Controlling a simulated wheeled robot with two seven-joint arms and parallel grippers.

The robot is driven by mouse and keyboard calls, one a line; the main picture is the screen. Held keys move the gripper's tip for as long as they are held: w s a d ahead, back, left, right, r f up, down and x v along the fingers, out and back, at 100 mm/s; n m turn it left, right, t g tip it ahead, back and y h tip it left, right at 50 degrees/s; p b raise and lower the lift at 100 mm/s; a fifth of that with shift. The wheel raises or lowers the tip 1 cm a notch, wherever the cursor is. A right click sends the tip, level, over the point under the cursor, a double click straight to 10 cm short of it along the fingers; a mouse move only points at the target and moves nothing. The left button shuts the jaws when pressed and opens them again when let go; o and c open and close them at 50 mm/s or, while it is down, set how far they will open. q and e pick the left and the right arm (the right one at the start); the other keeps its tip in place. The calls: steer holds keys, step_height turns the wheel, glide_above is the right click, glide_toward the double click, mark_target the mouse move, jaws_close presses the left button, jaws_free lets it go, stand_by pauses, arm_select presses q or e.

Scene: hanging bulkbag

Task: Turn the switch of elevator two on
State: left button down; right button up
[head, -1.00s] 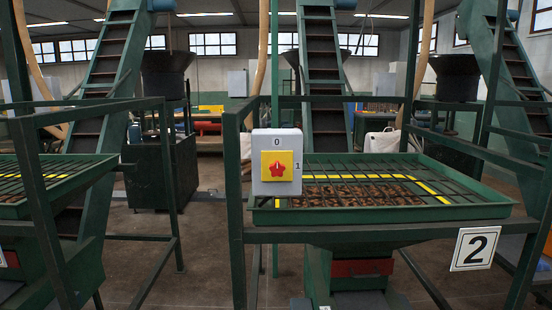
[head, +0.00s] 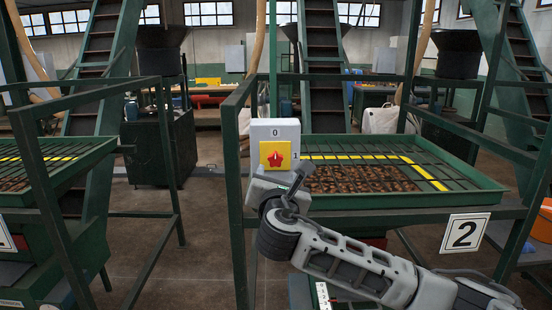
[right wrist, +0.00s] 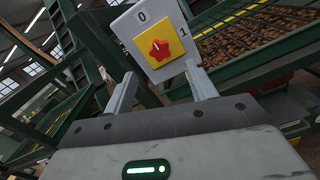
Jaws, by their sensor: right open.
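The switch is a pale grey box (head: 275,132) with a yellow plate and a red star-shaped knob (head: 275,155). It sits on a green post of the frame with the sign "2" (head: 464,233). The box is marked 0 at the top and 1 at the right; the knob's small mark seems to face 0. My right gripper (head: 284,184) is just below and in front of the box. In the right wrist view, its open, empty fingers (right wrist: 161,70) point at the box, with the knob (right wrist: 160,49) between and beyond their tips. My left gripper is out of view.
A green tray (head: 470,186) with brown contents and a yellow-marked grid lies behind and right of the switch. Green rails and posts stand around it. Another green tray (head: 85,160) is at left. An orange bucket (head: 543,222) is at the right edge.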

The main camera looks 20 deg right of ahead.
mark_target(276, 160)
steer(key=p+x, duration=0.1)
steer(key=x, duration=0.9)
steer(key=c, duration=1)
